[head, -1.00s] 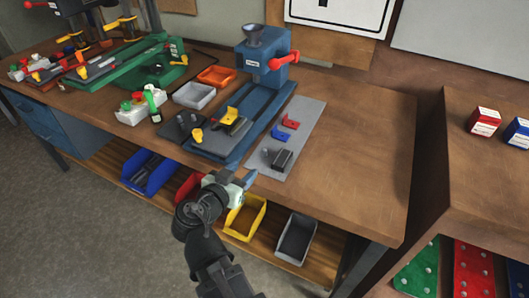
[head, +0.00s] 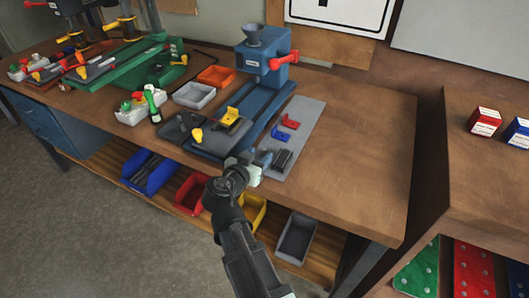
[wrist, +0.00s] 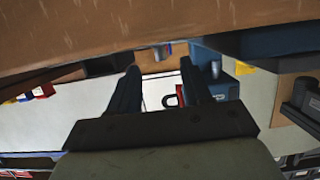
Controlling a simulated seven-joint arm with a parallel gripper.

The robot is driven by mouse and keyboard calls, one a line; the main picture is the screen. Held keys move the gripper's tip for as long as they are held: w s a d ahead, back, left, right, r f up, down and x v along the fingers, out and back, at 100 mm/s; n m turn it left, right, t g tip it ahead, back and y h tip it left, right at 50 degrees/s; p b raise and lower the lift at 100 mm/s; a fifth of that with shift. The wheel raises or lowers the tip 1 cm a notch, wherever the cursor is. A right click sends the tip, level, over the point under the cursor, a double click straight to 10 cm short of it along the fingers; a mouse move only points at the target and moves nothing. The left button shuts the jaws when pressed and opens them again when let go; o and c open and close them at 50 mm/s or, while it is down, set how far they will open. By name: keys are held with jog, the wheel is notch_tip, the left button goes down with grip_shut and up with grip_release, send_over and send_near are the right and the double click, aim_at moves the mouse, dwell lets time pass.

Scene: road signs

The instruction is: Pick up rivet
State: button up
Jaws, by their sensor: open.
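I cannot make out a rivet in either view; any rivet is too small or hidden. My gripper (head: 262,160) is at the front edge of the workbench (head: 355,150), beside the grey plate (head: 303,118). In the wrist view its two dark fingers (wrist: 160,82) stand apart with a clear gap. A small red part shows by the right finger, and nothing is visibly held. On the plate lie a red piece (head: 290,123), a blue piece (head: 281,135) and a dark block (head: 281,160), which is close to the gripper.
A blue press (head: 264,62) with a red handle stands behind. Left of it are a grey tray (head: 194,95) and an orange tray (head: 216,75). A yellow clamp (head: 229,116) sits near the press base. Bins stand on the shelf below. The bench's right side is clear.

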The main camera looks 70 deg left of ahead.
aim_at(262, 152)
jog(key=x, duration=0.3)
jog(key=shift+w+a+f, duration=0.15)
jog(key=shift+a, duration=0.15)
grip_shut()
